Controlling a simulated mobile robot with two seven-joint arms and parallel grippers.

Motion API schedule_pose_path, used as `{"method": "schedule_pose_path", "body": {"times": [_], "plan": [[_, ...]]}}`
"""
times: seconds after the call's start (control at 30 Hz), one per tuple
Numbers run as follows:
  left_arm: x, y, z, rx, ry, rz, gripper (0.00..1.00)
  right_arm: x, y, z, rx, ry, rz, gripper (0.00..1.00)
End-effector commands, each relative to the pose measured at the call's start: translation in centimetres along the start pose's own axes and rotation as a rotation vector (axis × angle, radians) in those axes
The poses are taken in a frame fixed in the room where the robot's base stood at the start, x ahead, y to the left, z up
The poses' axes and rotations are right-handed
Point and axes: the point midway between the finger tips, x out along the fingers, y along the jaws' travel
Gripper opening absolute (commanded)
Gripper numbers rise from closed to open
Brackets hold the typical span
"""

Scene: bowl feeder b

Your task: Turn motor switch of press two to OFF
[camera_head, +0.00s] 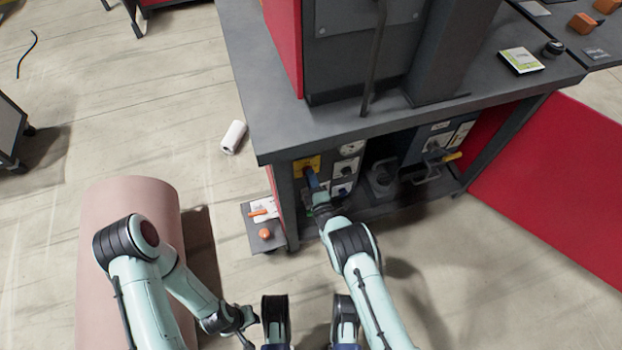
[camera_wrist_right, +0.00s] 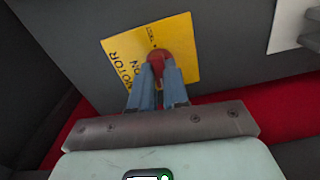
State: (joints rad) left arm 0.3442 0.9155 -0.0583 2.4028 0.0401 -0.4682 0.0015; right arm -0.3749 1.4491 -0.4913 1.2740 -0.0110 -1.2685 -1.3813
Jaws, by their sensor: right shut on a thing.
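The motor switch is a red knob (camera_wrist_right: 158,57) on a yellow plate (camera_wrist_right: 120,62) lettered "MOTOR" and "ON" in the right wrist view. In the head view the yellow plate (camera_head: 300,164) is on the press front, under the tabletop, left of white panels. My right gripper (camera_head: 311,176) reaches up to it. In the wrist view its two blue fingers (camera_wrist_right: 159,68) are closed on the red knob from both sides. The fingers hide part of the knob and some lettering. My left gripper (camera_head: 246,319) hangs low over the floor, away from the press; its jaws are too small to read.
The grey tabletop (camera_head: 240,90) overhangs the panel, with dark legs on both sides. A small shelf (camera_head: 259,238) with orange items juts out left of my right arm. A pink cylinder (camera_head: 130,195) stands behind my left arm. A white roll (camera_head: 233,137) lies on the floor.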

Motion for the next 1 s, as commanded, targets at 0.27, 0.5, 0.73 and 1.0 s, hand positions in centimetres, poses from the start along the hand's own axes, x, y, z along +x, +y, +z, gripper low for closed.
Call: {"method": "schedule_pose_path", "body": {"times": [0.27,0.5,0.73,1.0], "plan": [[0.02,-0.05,0.06,-0.001,-0.002,-0.001,0.43,-0.12,-0.17,0.07,-0.099,-0.002,-0.004,0.00],[0.03,-0.06,0.09,-0.001,-0.003,-0.001,0.43,-0.13,-0.17,0.13,-0.122,-0.003,-0.004,0.00],[0.03,-0.06,0.09,-0.001,-0.003,-0.001,0.43,-0.13,-0.18,0.15,-0.123,-0.003,-0.004,0.00],[0.03,-0.05,0.08,-0.001,-0.003,-0.001,0.43,-0.09,-0.12,0.10,-0.122,-0.002,-0.003,0.40]]}}
